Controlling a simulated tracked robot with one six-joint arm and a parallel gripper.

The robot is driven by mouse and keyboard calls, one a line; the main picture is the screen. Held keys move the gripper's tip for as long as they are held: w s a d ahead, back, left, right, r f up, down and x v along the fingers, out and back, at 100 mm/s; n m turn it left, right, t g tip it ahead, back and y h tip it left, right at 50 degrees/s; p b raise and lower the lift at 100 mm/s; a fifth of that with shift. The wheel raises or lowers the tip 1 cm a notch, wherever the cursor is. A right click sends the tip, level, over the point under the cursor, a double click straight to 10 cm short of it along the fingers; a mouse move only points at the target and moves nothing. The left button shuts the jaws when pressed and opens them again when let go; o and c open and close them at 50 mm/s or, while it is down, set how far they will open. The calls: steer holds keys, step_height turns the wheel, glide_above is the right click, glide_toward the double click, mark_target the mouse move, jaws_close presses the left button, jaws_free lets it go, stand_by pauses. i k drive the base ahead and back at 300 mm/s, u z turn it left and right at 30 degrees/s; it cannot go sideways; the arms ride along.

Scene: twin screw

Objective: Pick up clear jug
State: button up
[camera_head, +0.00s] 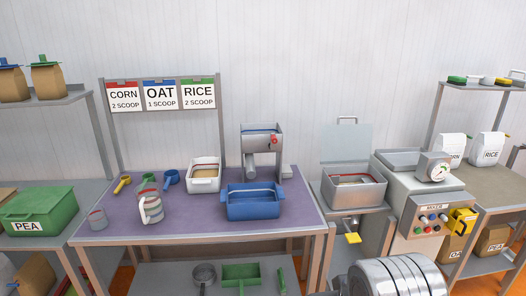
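A see-through jug with a pale handle (155,208) stands upright on the purple-topped table, left of the table's middle. A ribbed metal part at the bottom right appears to be my own arm.
Behind the jug lie yellow (122,184), green (149,180) and blue (171,180) scoops. To its right are a white container (205,186), a blue bin (252,207) and a grey machine (262,142). The tabletop in front of the jug (185,228) is clear.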

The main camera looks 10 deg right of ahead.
mark_target(148, 195)
steer(key=u, duration=0.25)
steer(key=i, duration=0.85)
steer(key=u, duration=0.6)
steer(key=i, duration=0.6)
steer(key=u, duration=1)
steer(key=i, duration=0.75)
steer(key=u, duration=0.5)
